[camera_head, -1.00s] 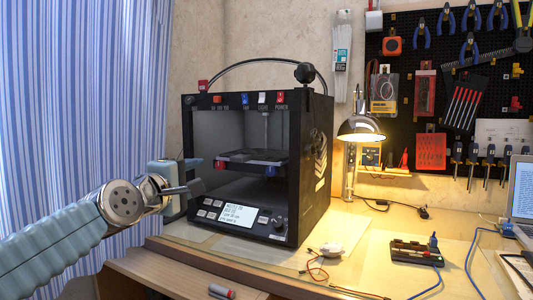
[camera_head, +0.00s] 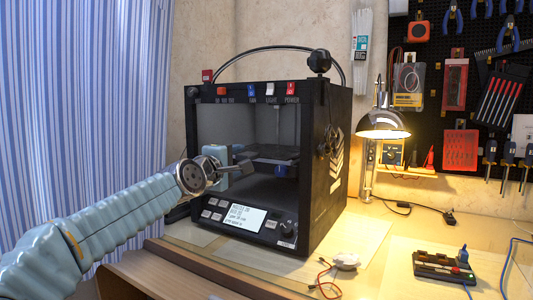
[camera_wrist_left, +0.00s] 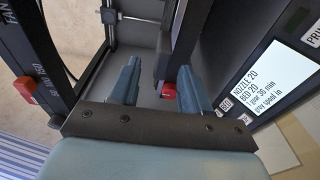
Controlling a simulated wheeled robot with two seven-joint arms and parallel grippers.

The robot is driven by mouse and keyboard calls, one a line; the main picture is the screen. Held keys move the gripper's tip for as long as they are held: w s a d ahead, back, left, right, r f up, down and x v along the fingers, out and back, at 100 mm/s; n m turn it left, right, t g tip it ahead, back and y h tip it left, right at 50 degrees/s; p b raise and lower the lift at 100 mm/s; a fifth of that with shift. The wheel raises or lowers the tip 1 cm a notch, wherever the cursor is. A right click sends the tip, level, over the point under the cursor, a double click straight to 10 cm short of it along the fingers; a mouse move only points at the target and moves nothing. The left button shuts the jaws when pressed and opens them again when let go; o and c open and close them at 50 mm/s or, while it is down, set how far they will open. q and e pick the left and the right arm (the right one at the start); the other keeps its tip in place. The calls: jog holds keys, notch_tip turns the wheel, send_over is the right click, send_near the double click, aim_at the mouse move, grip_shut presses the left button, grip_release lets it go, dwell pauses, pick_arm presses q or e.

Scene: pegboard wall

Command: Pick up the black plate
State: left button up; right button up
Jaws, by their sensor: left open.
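The black plate (camera_head: 278,152) lies level inside the open-fronted black 3D printer. My left gripper (camera_head: 243,167) is at the printer's front opening, covering the plate's left front corner in the head view. In the left wrist view, my two blue-grey fingers (camera_wrist_left: 160,85) are spread apart. A dark edge, which looks like the plate's (camera_wrist_left: 164,50), and a red clip (camera_wrist_left: 169,91) lie between them, with gaps showing on both sides. The fingers hold nothing. My right gripper is out of view.
The printer's frame (camera_head: 324,170) surrounds the opening, with its control screen (camera_head: 241,217) below. A lit lamp (camera_head: 383,125) stands to the right. A small circuit board (camera_head: 443,267) and a white round device (camera_head: 347,261) lie on the table. A striped curtain (camera_head: 80,110) hangs at left.

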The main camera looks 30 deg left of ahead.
aim_at(241, 157)
pick_arm(q)
jog(key=w, duration=0.4)
jog(key=shift+a+f, duration=0.1)
grip_shut()
